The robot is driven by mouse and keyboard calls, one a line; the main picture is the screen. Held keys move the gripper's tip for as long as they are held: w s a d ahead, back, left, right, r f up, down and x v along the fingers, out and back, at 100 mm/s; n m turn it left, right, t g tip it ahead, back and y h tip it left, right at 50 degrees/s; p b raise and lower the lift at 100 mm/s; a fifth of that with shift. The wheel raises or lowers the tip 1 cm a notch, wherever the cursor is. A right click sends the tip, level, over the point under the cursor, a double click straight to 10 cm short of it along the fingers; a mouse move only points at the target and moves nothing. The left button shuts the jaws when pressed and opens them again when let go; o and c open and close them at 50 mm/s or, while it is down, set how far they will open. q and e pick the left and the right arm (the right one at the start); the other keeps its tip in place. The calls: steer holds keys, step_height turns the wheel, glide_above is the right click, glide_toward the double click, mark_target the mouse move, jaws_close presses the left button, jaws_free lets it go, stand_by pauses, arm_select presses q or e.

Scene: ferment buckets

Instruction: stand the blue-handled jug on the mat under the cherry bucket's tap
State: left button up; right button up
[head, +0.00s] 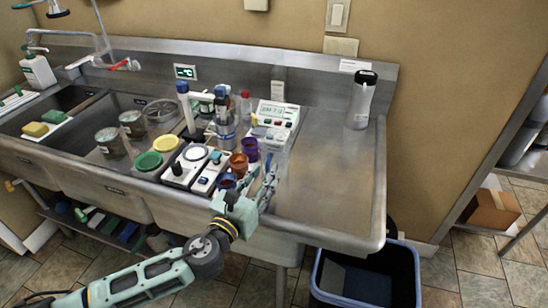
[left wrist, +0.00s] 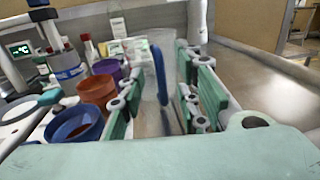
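The clear jug (left wrist: 150,110) with a blue handle (left wrist: 160,75) is upright between the two green-padded fingers of my left gripper (left wrist: 160,115) in the left wrist view. The fingers are wide apart, with the handle in the gap and touching neither pad. In the head view my left gripper (head: 266,184) is over the counter's front part, right of the small cups; the jug's blue handle (head: 268,162) shows faintly there, its clear body hard to make out. My right gripper, the cherry bucket, its tap and the mat are not in view.
Close left of the gripper stand a purple cup (head: 250,148), an orange cup (head: 239,164) and a blue cup (left wrist: 75,125). A white device (head: 276,121) stands behind. The steel counter (head: 335,175) is bare to the right, up to a black-lidded clear bottle (head: 361,100). A bin (head: 365,280) stands below.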

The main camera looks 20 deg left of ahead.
arm_select(q)
steer(key=shift+w+d+f, duration=0.15)
steer(key=shift+w, duration=0.7)
steer(key=shift+c, duration=0.4)
jaws_close()
